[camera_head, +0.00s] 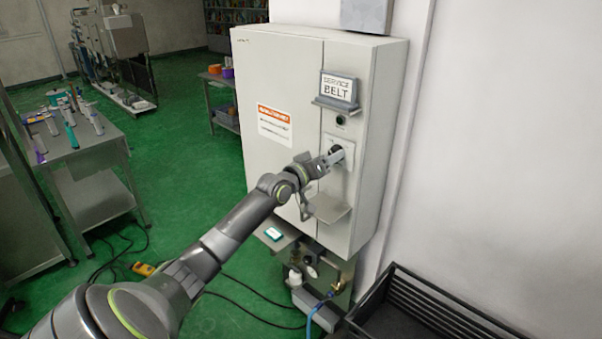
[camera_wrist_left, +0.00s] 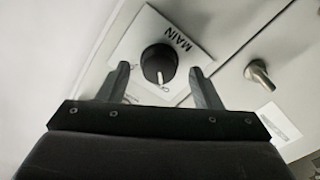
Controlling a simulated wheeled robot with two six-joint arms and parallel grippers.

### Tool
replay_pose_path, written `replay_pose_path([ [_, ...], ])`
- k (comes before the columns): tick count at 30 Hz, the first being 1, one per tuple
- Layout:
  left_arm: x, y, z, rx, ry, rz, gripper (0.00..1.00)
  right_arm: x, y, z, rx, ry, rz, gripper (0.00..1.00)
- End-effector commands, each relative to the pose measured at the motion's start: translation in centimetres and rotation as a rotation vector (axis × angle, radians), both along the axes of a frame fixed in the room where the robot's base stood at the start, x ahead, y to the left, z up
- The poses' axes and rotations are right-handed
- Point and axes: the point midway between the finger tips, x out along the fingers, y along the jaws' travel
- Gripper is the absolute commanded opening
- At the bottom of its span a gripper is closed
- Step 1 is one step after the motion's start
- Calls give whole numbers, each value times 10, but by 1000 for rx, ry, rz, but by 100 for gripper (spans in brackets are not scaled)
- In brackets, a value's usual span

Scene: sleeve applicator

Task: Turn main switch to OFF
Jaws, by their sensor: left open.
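The main switch (camera_wrist_left: 158,64) is a round black rotary knob with a white mark, on a pale plate (camera_wrist_left: 180,42) lettered MAIN. In the head view the switch plate (camera_head: 347,150) is on the front of the grey cabinet, and my left gripper hides part of it. My left gripper (camera_wrist_left: 161,88) is open, with one finger on each side of the knob in the wrist view; I cannot tell whether they touch it. In the head view the gripper (camera_head: 336,157) is right at the switch. My right gripper is not in view.
A metal handle (camera_wrist_left: 259,74) is right of the plate. A black crate (camera_head: 405,305) stands at lower right; a table (camera_head: 85,140) is at left.

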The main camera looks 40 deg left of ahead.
Motion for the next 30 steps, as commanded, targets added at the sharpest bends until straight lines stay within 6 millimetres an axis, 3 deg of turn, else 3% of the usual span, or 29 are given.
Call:
replay_pose_path([
  [18,-100,8,1,4,3,-1,59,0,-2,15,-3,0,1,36],
  [30,-138,11,2,2,0,2,59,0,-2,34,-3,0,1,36],
])
